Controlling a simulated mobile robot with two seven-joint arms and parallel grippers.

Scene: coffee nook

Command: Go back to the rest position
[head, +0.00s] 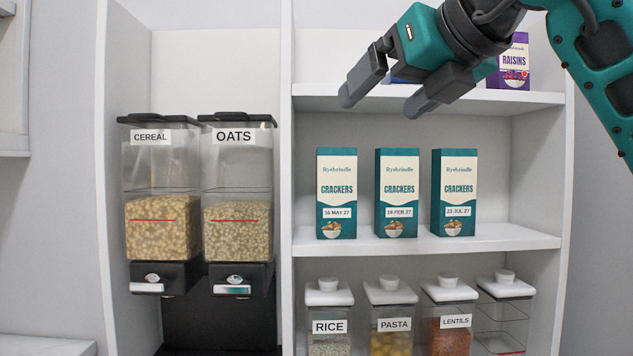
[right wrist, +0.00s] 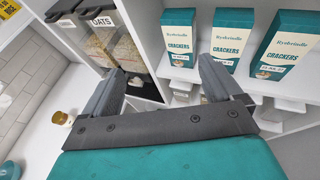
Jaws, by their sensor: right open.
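My right gripper (head: 384,98) is at the top right of the head view, its teal arm coming in from the upper right. Its fingers are apart with nothing between them, in front of the upper shelf and above the crackers boxes. In the right wrist view the two grey fingers (right wrist: 160,90) are also spread and empty. Three teal and cream crackers boxes stand upright on the middle shelf: the left one (head: 336,190), the middle one (head: 396,190) and the right one (head: 454,190). My left gripper is not in view.
A purple raisins box (head: 514,65) stands on the upper shelf (head: 530,98), partly behind my arm. Cereal (head: 160,225) and oats (head: 237,225) dispensers hang at the left. Several lidded jars, including rice (head: 329,325), stand below the crackers. The wrist view shows a counter at left.

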